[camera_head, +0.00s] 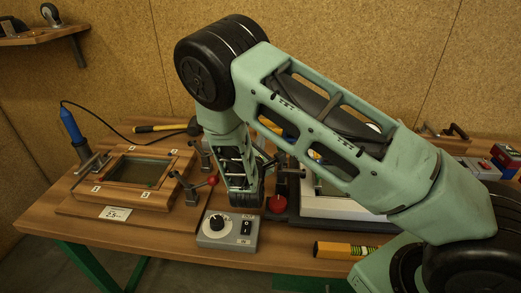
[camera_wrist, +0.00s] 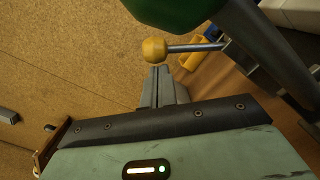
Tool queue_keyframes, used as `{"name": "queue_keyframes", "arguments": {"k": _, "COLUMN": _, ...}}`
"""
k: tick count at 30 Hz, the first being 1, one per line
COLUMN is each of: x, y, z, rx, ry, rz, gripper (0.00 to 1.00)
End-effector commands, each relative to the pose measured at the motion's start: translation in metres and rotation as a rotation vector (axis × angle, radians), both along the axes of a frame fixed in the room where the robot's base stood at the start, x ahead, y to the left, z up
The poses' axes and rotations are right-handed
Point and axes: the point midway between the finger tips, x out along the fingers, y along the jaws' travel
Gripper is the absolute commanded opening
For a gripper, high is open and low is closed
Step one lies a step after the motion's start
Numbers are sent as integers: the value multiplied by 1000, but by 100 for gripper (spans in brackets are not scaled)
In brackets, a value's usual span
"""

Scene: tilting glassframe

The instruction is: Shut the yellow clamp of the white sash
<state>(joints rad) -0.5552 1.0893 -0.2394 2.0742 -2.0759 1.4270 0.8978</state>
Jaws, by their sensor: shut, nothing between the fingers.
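The yellow clamp shows in the wrist view as a yellow ball knob (camera_wrist: 154,50) on a metal rod that runs right to a dark bracket. My gripper (camera_wrist: 160,73) is shut and empty, with its fingertips just below the knob in the picture. I cannot tell whether they touch it. The white sash (camera_head: 335,207) lies on the bench behind my arm in the head view, which hides much of it. The yellow knob and my fingertips are not clear in the head view.
A wooden frame (camera_head: 176,165) stands at the left, with a red-knobbed clamp (camera_head: 212,181) beside it. Another red knob (camera_head: 278,203) is near my wrist. A grey control box (camera_head: 228,230) and a yellow tool (camera_head: 344,250) lie in front. A dark green part (camera_wrist: 178,10) is close above the knob.

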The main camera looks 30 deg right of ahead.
Motion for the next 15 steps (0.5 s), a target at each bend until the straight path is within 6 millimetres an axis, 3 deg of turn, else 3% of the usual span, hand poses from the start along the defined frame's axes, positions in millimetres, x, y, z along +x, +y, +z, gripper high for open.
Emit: {"name": "queue_keyframes", "arguments": {"k": 15, "x": -8, "y": -13, "z": 18, "rx": 334, "ry": -226, "rz": 0, "gripper": 0}}
